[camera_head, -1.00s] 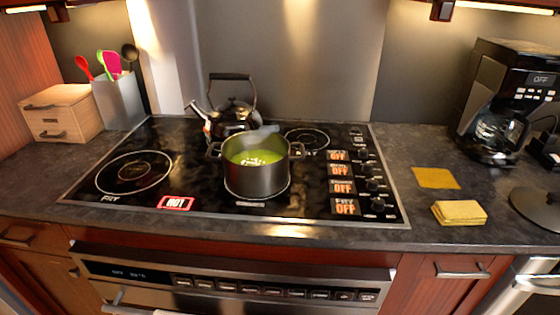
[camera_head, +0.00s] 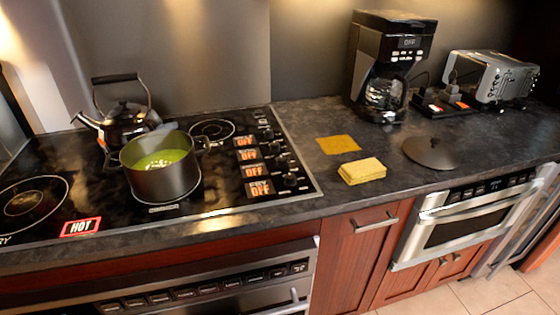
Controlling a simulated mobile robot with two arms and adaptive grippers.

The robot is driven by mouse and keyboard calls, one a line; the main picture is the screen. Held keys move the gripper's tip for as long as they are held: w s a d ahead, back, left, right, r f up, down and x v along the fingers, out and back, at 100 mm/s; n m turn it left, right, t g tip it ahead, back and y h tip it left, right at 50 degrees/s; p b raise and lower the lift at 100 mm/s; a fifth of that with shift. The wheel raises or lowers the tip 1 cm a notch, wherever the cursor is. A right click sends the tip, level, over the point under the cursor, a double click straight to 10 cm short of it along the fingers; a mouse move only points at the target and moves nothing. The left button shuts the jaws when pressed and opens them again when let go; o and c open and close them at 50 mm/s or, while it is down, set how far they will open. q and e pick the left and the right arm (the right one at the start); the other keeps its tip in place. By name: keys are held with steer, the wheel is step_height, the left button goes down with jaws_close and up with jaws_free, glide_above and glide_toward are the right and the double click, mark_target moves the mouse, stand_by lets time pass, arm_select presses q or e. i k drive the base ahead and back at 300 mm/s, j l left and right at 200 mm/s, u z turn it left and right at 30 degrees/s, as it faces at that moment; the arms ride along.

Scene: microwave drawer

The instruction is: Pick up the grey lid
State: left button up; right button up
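The grey lid (camera_head: 432,153) lies flat on the dark counter (camera_head: 300,125), to the right of the yellow sponges. Neither of my grippers can be made out in the head view.
A yellow sponge stack (camera_head: 362,171) and a flat yellow cloth (camera_head: 338,144) lie left of the lid. A coffee maker (camera_head: 392,62) and a toaster (camera_head: 492,78) stand behind it. A kettle (camera_head: 125,120) and a HOT sign (camera_head: 80,227) are on the cooktop (camera_head: 110,215).

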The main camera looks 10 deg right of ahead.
mark_target(433, 153)
steer(key=z, duration=1.4)
steer(key=u, duration=1.8)
steer(key=k+l, duration=0.1)
steer(key=l, duration=0.8)
steer(key=k+u, duration=0.05)
